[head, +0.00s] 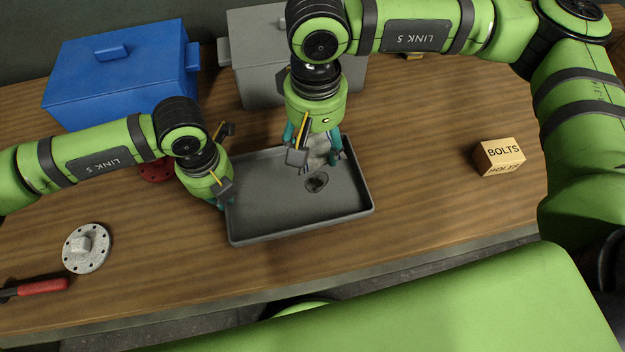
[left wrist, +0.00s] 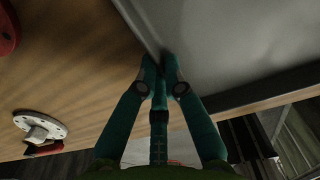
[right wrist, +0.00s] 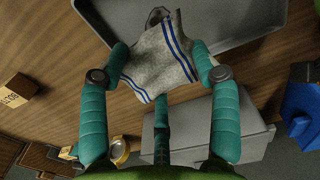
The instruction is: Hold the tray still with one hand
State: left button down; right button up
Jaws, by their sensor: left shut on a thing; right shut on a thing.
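A dark grey tray (head: 262,212) lies on the wooden table. My left gripper (head: 222,204) is at the tray's left side. In the left wrist view its fingers (left wrist: 163,66) are closed together on the tray's wall, with the tray floor (left wrist: 230,42) to the right. My right gripper (head: 318,166) is over the tray's back part, shut on a grey-white cloth with blue stripes (head: 319,150). The cloth (right wrist: 160,58) hangs between the fingers in the right wrist view. A dark patch (head: 316,182) shows on the tray floor, just in front of the cloth.
A blue lidded box (head: 120,80) and a grey lidded box (head: 255,75) stand at the back. A BOLTS carton (head: 499,156) is at the right. A flanged casting (head: 87,248) and a red-handled tool (head: 40,287) lie at the left.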

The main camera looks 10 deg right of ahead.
jog(key=shift+a+f, duration=0.5)
jog(key=shift+f, duration=0.4)
jog(key=shift+a+f, duration=0.5)
jog(key=shift+f, duration=0.4)
send_over(305, 186)
jog(key=shift+f, duration=2.65)
jog(key=shift+d+f, duration=0.35)
jog(key=shift+f, duration=0.3)
jog(key=shift+d+f, duration=0.3)
jog(key=shift+f, duration=0.35)
jog(key=shift+c, duration=0.5)
jog(key=shift+d, duration=1.15)
jog(key=shift+a, duration=1.8)
jog(key=shift+r, duration=4.1)
jog(key=shift+f, duration=0.1)
